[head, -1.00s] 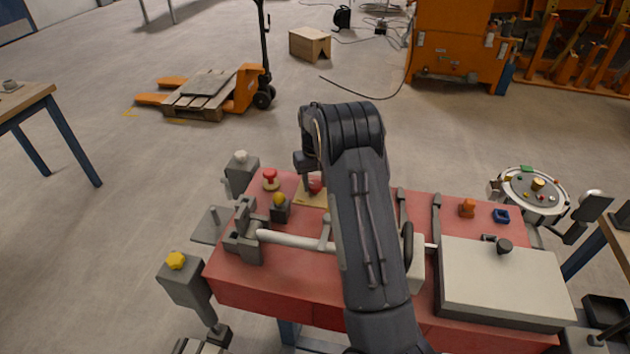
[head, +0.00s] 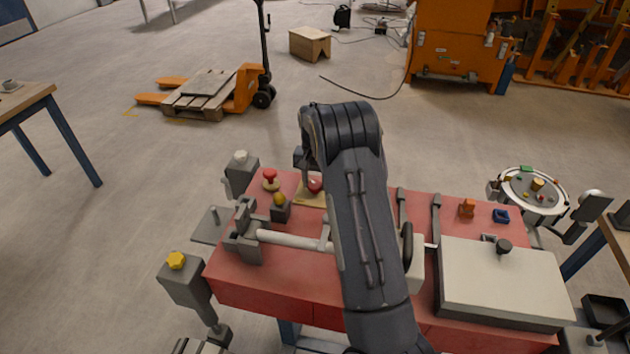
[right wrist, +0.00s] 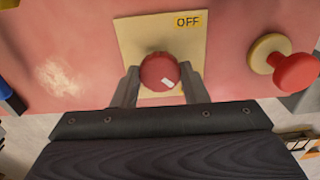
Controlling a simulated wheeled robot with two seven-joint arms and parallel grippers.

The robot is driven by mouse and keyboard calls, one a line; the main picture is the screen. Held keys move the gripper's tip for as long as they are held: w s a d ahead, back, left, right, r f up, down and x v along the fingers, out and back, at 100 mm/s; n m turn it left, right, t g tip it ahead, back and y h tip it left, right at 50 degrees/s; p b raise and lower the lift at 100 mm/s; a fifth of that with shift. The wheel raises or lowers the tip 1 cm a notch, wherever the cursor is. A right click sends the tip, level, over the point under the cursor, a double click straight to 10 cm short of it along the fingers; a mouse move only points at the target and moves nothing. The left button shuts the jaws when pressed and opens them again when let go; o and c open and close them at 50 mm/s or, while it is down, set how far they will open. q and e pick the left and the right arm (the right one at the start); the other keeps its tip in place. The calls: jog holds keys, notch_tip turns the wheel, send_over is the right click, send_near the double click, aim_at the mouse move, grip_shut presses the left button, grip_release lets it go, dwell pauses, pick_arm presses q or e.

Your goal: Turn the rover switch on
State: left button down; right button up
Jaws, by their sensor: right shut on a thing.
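The rover switch is a round red knob (right wrist: 160,72) with a small white mark, on a cream plate (right wrist: 140,30) with a yellow OFF label (right wrist: 187,20). In the head view the knob (head: 315,185) shows beside my arm, with its plate (head: 308,199) on the red bench top. My right gripper (right wrist: 161,88) is shut on the knob, one finger on each side. In the head view my right arm hides part of the gripper. The white mark sits on the knob's lower side in the wrist view, away from the OFF label. My left gripper is not in view.
A red mushroom button (head: 270,178) on a cream base stands left of the switch. A yellow-topped knob (head: 279,200) and a clamp with a white rod (head: 290,239) are nearer. A pale lidded box (head: 500,275) fills the bench's right end.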

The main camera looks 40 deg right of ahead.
aim_at(315, 184)
jog(key=shift+w+r, duration=0.1)
jog(key=o, duration=1)
jog(key=shift+c, duration=0.2)
notch_tip(315, 184, up, 8)
jog(key=shift+f+b, duration=0.25)
jog(key=shift+b, duration=0.15)
jog(key=shift+r, duration=0.1)
